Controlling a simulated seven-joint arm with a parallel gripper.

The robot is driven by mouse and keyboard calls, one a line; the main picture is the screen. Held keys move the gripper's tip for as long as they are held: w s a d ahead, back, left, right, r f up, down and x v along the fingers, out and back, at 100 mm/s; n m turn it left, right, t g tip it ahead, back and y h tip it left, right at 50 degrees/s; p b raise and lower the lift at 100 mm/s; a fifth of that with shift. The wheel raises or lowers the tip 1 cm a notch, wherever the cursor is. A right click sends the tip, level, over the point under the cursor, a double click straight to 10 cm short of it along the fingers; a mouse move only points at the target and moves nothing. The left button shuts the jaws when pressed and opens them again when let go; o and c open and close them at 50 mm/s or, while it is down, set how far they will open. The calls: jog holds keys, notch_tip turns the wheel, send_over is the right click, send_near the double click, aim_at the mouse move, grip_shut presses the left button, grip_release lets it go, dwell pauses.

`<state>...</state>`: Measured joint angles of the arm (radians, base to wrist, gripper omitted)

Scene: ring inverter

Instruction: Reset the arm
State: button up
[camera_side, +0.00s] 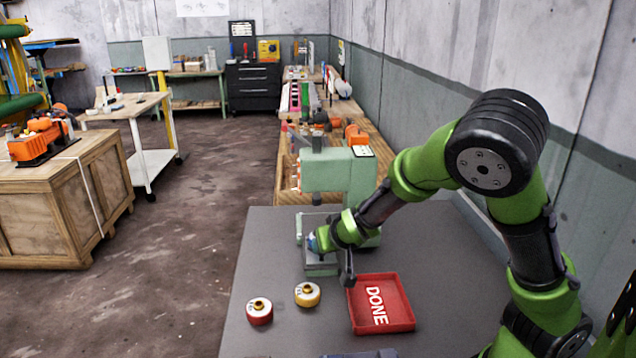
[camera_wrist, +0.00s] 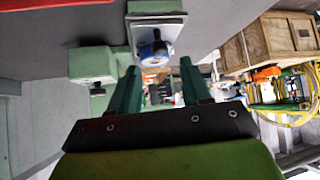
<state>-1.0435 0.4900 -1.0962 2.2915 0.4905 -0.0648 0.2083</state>
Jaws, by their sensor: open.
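My gripper (camera_side: 335,262) is at the front of a pale green machine (camera_side: 326,176) on the grey table. In the wrist view my gripper (camera_wrist: 159,66) is open, its two dark green fingers apart with nothing between them. A blue-and-white round part (camera_wrist: 153,48) sits on the machine's metal plate (camera_wrist: 172,26), just past the fingertips. In the side view only a bit of this blue part (camera_side: 312,243) shows beside my gripper. A red-and-white ring (camera_side: 260,315) and a yellow-and-white ring (camera_side: 307,297) stand on the table. A red tray marked DONE (camera_side: 403,318) looks empty.
The grey table (camera_side: 437,262) is bare right of the tray. A wooden bench (camera_side: 372,128) with tools stands behind the machine. A wooden crate (camera_side: 57,205) and a white cart (camera_side: 150,165) stand on the floor at left. A wall runs along the right.

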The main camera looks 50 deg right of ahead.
dwell(0.3)
jog(key=s+a+f+g+y, duration=0.1)
jog(key=s+a, duration=0.1)
jog(key=s+a+f+g+y, duration=0.1)
jog(key=s, duration=0.1)
jog(key=s+a+f+g, duration=0.1)
jog(key=s+a, duration=0.1)
jog(key=shift+a+f+n+y, duration=0.3)
jog(key=shift+f+y, duration=0.05)
jog(key=shift+y, duration=0.05)
jog(key=s+a+r+n+g+y, duration=0.1)
jog(key=s+a+r+n+y, duration=0.1)
jog(key=s+a+r+y, duration=0.55)
jog(key=s+d+r+t+h, duration=0.3)
jog(key=s+d+r+h, duration=0.1)
jog(key=r, duration=0.7)
jog(key=shift+s+d+m, duration=0.3)
jog(key=shift+s+d, duration=0.25)
jog(key=shift+s, duration=0.15)
